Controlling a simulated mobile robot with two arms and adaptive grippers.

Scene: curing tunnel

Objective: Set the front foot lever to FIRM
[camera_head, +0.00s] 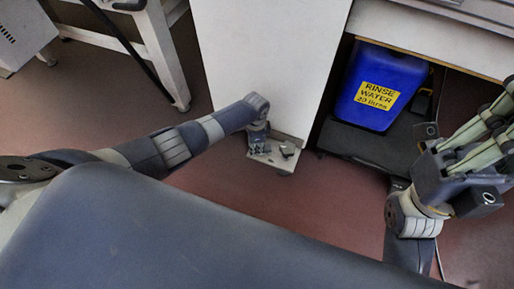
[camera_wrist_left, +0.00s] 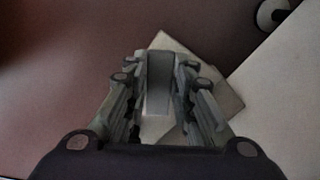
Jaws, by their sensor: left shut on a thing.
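A pale foot plate (camera_head: 283,165) sits low at the base of the white cabinet, just above the floor. It also shows in the left wrist view (camera_wrist_left: 222,88), behind the fingers. My left gripper (camera_head: 259,147) points down at this plate. In the left wrist view its fingers (camera_wrist_left: 160,88) are on both sides of a grey lever (camera_wrist_left: 159,78) and shut on it. A small dark part (camera_head: 287,152) shows on the plate beside the gripper. No FIRM marking is readable. My right gripper (camera_head: 503,112) is at the right edge, clear of the plate; its fingertips run to the picture's edge.
The white cabinet (camera_head: 268,60) stands directly behind the plate. A blue rinse water container (camera_head: 362,112) stands on a dark base (camera_head: 368,147) under the bench at right. A white table leg (camera_head: 160,60) is at left. The red-brown floor (camera_head: 300,200) around the plate is clear.

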